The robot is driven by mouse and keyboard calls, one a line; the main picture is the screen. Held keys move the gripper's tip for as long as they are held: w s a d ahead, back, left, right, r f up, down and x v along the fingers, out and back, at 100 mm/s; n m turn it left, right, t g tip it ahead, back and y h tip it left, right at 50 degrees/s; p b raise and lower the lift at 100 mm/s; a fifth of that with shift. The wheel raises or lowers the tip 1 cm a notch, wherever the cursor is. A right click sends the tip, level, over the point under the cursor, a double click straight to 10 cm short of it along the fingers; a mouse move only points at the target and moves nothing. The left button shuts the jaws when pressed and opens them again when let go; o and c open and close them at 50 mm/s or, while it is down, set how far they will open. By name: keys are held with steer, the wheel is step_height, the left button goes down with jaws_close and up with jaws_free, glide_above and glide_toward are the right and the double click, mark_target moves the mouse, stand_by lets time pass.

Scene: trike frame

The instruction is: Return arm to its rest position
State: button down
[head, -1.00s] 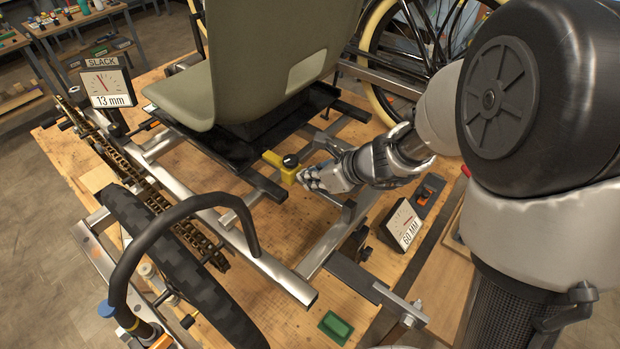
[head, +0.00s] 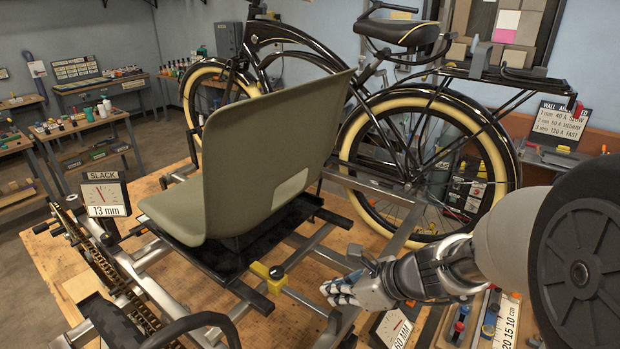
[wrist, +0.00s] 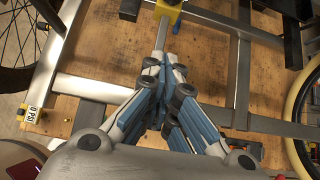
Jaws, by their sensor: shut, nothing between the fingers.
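My gripper (head: 338,291) is shut and empty in the head view, at the right side of the trike frame, beside the yellow clamp block (head: 268,277) with its black knob. A gap shows between the fingertips and the block. In the wrist view my gripper (wrist: 163,62) has its fingers together, pointing up the picture toward the yellow block (wrist: 168,12). A metal bar (wrist: 161,35) runs from the block toward the fingertips; whether they touch it I cannot tell. The olive seat (head: 245,170) stands on the black carrier above the frame.
The wooden bench (head: 285,325) lies under the frame. A slack gauge (head: 104,197) reading 13 mm stands at the left. A second gauge (head: 394,328) sits just below my gripper. A black bicycle (head: 425,130) stands behind the seat. Frame tubes run close around my gripper.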

steer(key=s+r+n+g+h+b, duration=0.2)
steer(key=s+r+n+h+b, duration=0.15)
steer(key=s+n, duration=1.1)
steer(key=s+d+r+n+t+h, duration=0.1)
steer(key=s+d+n+h, duration=0.2)
steer(key=s+d+n, duration=0.4)
steer(key=n, duration=0.3)
steer(key=shift+s+d+n+h+b, duration=0.15)
steer(key=shift+s+n+h+b, duration=0.1)
steer(key=shift+n+h+b, duration=0.1)
